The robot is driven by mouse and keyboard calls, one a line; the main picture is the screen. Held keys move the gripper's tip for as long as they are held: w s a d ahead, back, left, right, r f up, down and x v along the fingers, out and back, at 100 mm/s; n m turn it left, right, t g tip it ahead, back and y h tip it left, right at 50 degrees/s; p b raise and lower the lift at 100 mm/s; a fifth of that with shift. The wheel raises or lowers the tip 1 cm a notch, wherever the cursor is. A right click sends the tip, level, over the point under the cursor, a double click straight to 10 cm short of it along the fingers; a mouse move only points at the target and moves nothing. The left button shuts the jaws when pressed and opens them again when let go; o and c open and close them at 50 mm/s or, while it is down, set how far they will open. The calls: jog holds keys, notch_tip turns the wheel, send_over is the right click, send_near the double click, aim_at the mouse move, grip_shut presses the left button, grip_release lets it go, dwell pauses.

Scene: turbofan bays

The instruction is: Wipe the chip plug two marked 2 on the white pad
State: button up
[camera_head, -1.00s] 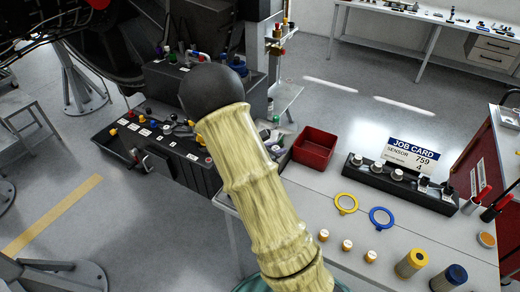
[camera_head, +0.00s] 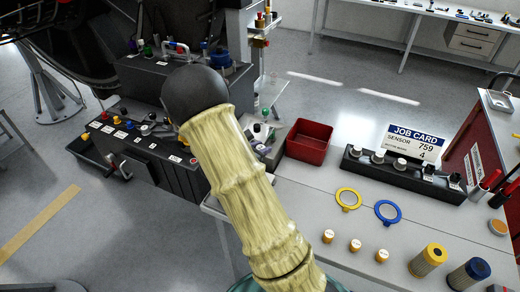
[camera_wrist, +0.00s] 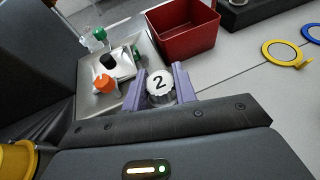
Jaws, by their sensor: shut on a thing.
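The chip plug marked 2 (camera_wrist: 159,84) has a white face with a black 2 and a ridged grey rim. My gripper (camera_wrist: 160,76) is shut on it, with a purple finger on each side, in the wrist view. A whitish patch that looks like the white pad (camera_wrist: 123,66) lies in a grey metal tray (camera_wrist: 92,104) left of and beyond the plug. The plug appears apart from the pad.
On or by the patch are an orange-capped piece (camera_wrist: 105,84), a black piece and a green-topped piece (camera_wrist: 99,34). A red bin (camera_wrist: 184,30) stands just beyond the gripper. Yellow ring (camera_head: 348,198) and blue ring (camera_head: 388,211) lie on the bench, right. A black socket block (camera_head: 405,173) stands behind them.

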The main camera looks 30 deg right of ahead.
jog(key=shift+s+f, duration=0.1)
jog(key=shift+s, duration=0.05)
jog(key=shift+f+b, duration=0.65)
jog(key=shift+f, duration=0.2)
jog(key=shift+w+f+b, duration=0.2)
jog(key=shift+f+b, duration=1.1)
jog(key=shift+f, duration=0.7)
jog(key=shift+a+f, duration=0.1)
jog(key=shift+a, duration=0.05)
jog(key=shift+s+d, duration=0.2)
jog(key=shift+d, duration=0.05)
jog(key=shift+a+f+b, duration=0.1)
jog(key=shift+f+b, duration=0.3)
jog(key=shift+b, duration=0.1)
jog(key=shift+s+d+b, duration=0.5)
jog(key=shift+s+d, duration=0.05)
jog(key=shift+s, duration=0.05)
